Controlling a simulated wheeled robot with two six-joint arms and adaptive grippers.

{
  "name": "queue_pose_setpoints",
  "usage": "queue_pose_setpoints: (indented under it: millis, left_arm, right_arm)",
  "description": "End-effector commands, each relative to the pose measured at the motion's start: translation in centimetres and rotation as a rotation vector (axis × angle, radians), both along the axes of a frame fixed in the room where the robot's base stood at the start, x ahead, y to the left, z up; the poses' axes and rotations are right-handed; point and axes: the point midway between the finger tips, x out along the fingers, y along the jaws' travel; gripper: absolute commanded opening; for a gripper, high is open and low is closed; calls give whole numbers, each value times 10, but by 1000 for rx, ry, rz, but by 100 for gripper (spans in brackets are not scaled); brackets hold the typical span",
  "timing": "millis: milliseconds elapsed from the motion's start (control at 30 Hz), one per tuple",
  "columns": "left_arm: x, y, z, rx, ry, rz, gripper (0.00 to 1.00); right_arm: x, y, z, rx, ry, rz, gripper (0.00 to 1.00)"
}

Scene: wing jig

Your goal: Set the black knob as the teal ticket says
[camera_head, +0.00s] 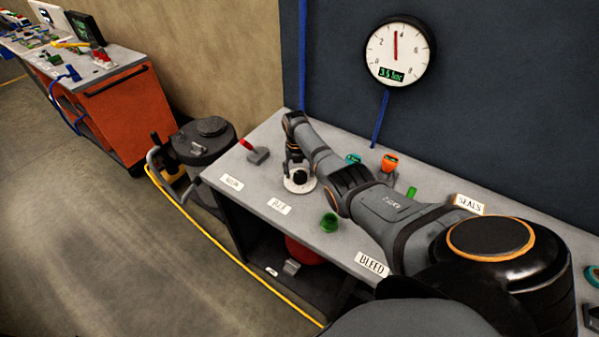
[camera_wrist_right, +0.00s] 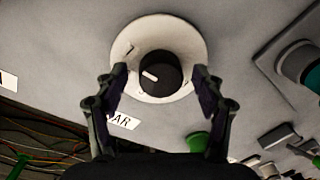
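The black knob (camera_head: 299,178) sits on a round white dial plate (camera_head: 298,187) on the grey bench. In the right wrist view the knob (camera_wrist_right: 166,79) shows a short white mark on its left half, pointing left and slightly up. My right gripper (camera_wrist_right: 159,76) is open, with one finger on each side of the knob and a visible gap to each. In the head view my right gripper (camera_head: 294,163) is just over the dial, pointing down. The dial's printed marks are mostly hidden or too small to read. I cannot make out a teal ticket. My left gripper is not in view.
A wall gauge (camera_head: 399,52) has its red needle pointing up and a small green readout. A red-handled lever (camera_head: 256,152), a green knob (camera_head: 329,222) and an orange-topped part (camera_head: 389,163) stand near the dial. A label reading BLEED (camera_head: 372,264) is on the bench front.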

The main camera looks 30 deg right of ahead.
Motion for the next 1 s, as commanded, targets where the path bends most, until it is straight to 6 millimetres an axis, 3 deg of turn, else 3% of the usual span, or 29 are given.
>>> queue_pose_setpoints:
  millis: [300, 733, 1000]
  left_arm:
    - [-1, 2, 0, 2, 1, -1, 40]
    - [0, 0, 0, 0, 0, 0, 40]
    - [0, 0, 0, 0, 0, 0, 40]
  right_arm:
    - [0, 1, 5, 1, 1, -1, 70]
    - [3, 5, 98, 0, -1, 0, 70]
    - [3, 6, 119, 0, 2, 0, 70]
